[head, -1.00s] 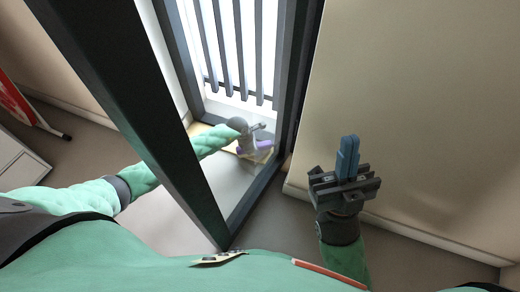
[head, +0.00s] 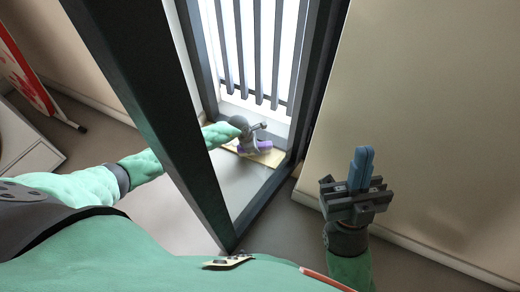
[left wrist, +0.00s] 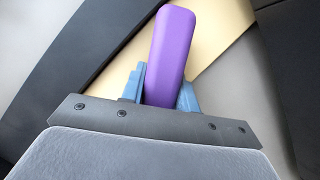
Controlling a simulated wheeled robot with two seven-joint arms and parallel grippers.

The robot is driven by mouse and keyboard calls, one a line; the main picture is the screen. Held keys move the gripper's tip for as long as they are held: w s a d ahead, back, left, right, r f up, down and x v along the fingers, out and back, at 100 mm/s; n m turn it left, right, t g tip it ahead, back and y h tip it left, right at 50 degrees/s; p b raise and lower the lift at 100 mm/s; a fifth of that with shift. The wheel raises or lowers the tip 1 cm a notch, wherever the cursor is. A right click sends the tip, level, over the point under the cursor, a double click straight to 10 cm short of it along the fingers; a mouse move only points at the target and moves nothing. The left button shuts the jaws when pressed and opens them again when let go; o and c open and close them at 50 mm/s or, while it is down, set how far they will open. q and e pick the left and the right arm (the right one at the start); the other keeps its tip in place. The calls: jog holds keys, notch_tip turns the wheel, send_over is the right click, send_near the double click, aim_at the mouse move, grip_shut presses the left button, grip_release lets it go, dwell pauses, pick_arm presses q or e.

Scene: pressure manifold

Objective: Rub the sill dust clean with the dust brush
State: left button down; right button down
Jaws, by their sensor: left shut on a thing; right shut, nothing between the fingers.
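My left gripper (head: 258,140) reaches through the dark frame to the sill. It is shut on the purple handle of the dust brush (head: 264,146). In the left wrist view the purple handle (left wrist: 172,58) stands between the two blue fingers (left wrist: 160,92). The brush's bristles are hidden. The pale yellow sill (head: 272,158) lies under the brush and also shows in the left wrist view (left wrist: 215,45). I cannot make out dust on it. I cannot tell whether the brush touches the sill. My right gripper (head: 362,168) is shut and empty, in front of the beige wall.
Grey vertical bars (head: 260,60) rise behind the sill. A beige wall panel (head: 430,110) is at the right. A red and white board (head: 22,70) stands at the far left.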

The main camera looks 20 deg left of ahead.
pick_arm(q)
jog(key=shift+w+a+f+b, duration=0.1)
jog(key=shift+w+a+b, duration=0.1)
jog(key=shift+a, duration=0.9)
jog(key=shift+w+a+b, duration=0.15)
jog(key=shift+w+a, duration=0.05)
jog(key=shift+a, duration=0.9)
jog(key=shift+w+a+f+b, duration=0.1)
jog(key=shift+w+a+b, duration=0.1)
jog(key=shift+a, duration=0.9)
jog(key=shift+w+a+r, duration=0.1)
jog(key=shift+w+a, duration=0.05)
jog(key=shift+a, duration=0.55)
jog(key=shift+w+a+r, duration=0.1)
jog(key=shift+w+a, duration=0.05)
jog(key=shift+a, duration=0.5)
jog(key=shift+w+a+b, duration=0.25)
jog(key=shift+a+b, duration=0.1)
jog(key=shift+a, duration=0.8)
jog(key=shift+w+a+b, duration=0.2)
jog(key=shift+a+b, duration=0.2)
jog(key=shift+a, duration=0.8)
jog(key=shift+w+a+b, duration=0.25)
jog(key=shift+a+b, duration=0.1)
jog(key=shift+a, duration=0.8)
jog(key=shift+r+p, duration=2.3)
jog(key=shift+r, duration=0.65)
notch_tip(320, 180, up, 3)
jog(key=shift+r+p, duration=0.1)
jog(key=shift+p, duration=1.05)
